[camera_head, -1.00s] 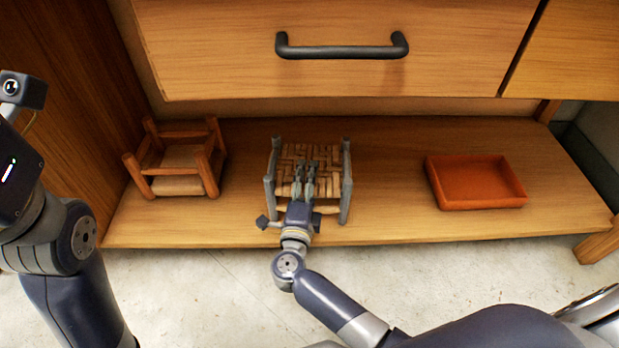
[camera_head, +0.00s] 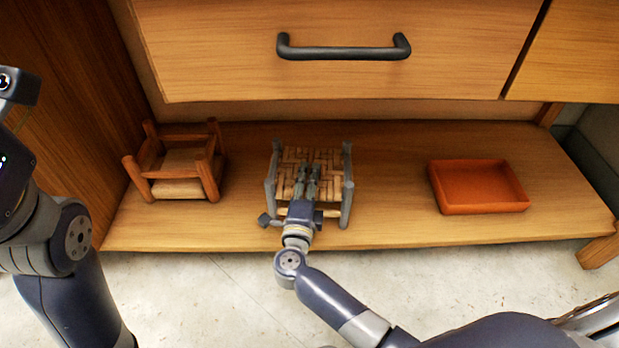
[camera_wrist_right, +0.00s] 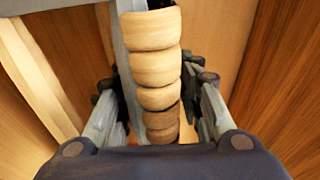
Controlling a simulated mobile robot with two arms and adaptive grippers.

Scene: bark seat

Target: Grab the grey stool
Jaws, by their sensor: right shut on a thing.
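The grey stool (camera_head: 347,185) stands on the low wooden shelf in the middle of the head view, with grey posts and a woven pale bark seat. My right gripper (camera_head: 309,172) reaches over its front side and is shut on the stool. In the right wrist view, the fingers (camera_wrist_right: 160,120) stand on both sides of a woven band of the stool seat (camera_wrist_right: 154,70), with a grey rail beside it. My left arm is at the left edge of the head view; its gripper is out of frame.
A brown wooden stool (camera_head: 177,165) stands on the shelf (camera_head: 395,205) to the left. An orange tray (camera_head: 480,208) lies to the right. A drawer with a dark handle (camera_head: 343,52) overhangs the back of the shelf. The shelf between stool and tray is clear.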

